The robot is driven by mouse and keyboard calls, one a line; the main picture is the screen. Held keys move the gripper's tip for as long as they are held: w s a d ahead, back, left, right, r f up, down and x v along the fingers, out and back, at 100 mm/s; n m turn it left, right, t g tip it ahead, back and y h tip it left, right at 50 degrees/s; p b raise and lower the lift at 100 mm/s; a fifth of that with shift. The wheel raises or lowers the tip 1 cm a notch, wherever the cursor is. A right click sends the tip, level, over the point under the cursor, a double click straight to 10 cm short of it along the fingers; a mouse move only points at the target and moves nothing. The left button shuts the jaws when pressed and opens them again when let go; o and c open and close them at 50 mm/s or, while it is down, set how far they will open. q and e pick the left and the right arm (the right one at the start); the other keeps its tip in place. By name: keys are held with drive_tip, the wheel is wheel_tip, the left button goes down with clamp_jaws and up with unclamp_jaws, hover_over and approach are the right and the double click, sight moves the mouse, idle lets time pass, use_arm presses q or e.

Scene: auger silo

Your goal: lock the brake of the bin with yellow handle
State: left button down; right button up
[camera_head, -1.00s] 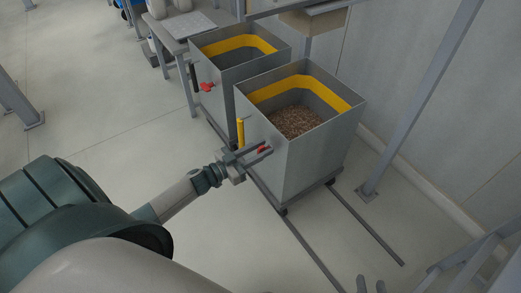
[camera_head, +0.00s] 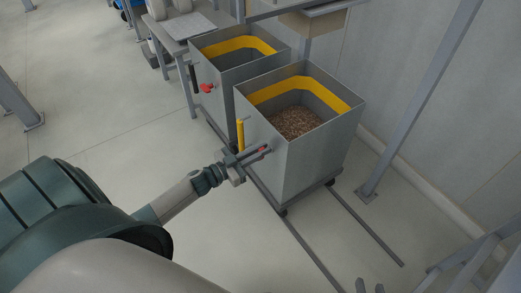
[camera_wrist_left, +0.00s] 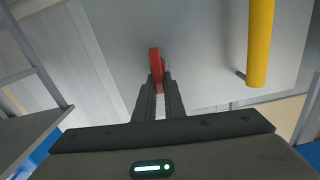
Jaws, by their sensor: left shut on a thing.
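The bin with the yellow handle (camera_head: 295,160) is the nearer grey bin, with brown grain inside. Its upright yellow handle (camera_head: 240,134) is on the left-facing wall and shows at upper right in the left wrist view (camera_wrist_left: 260,45). Its red brake lever (camera_wrist_left: 155,62) sticks out from the same wall. My left gripper (camera_head: 260,150) is shut on this lever, and the fingers hide part of it. In the left wrist view the red end shows beyond the fingertips. My right gripper (camera_head: 370,287) shows only its fingertips at the bottom edge, apart and empty.
A second grey bin (camera_head: 215,103) with a black handle (camera_head: 193,77) and a red lever (camera_head: 207,87) stands behind. Floor rails (camera_head: 365,235) run from the near bin towards me. A slanted grey post (camera_head: 420,100) stands at right. The floor at left is open.

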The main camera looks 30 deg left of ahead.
use_arm(q)
drive_tip(key=m, duration=0.2)
drive_tip(key=shift+s+d+f+m, duration=0.2)
drive_tip(key=shift+f+m, duration=0.1)
drive_tip(key=shift+m, duration=0.1)
drive_tip(key=m, duration=0.3)
drive_tip(key=shift+s+d+f+m, duration=0.15)
drive_tip(key=shift+d+f+m, duration=0.1)
drive_tip(key=shift+m, duration=0.05)
drive_tip(key=shift+d+f+m, duration=0.1)
drive_tip(key=shift+m, duration=0.8)
drive_tip(key=m, duration=0.2)
drive_tip(key=shift+d+f+m, duration=0.1)
drive_tip(key=shift+f+m, duration=0.1)
drive_tip(key=shift+m, duration=0.1)
drive_tip(key=m+b, duration=0.1)
drive_tip(key=m, duration=0.1)
drive_tip(key=m+b, duration=0.1)
drive_tip(key=m, duration=0.1)
drive_tip(key=shift+s+f+m, duration=0.1)
drive_tip(key=shift+f+m, duration=0.25)
drive_tip(key=shift+m, duration=0.75)
use_arm(e)
wheel_tip(320, 180, up, 8)
drive_tip(key=w+a+t+y, duration=0.1)
drive_tip(key=w+a+t, duration=0.1)
drive_tip(key=t, duration=0.3)
drive_tip(key=shift+w+a+f, duration=0.15)
drive_tip(key=shift+w+f, duration=0.1)
drive_tip(key=shift+w, duration=0.05)
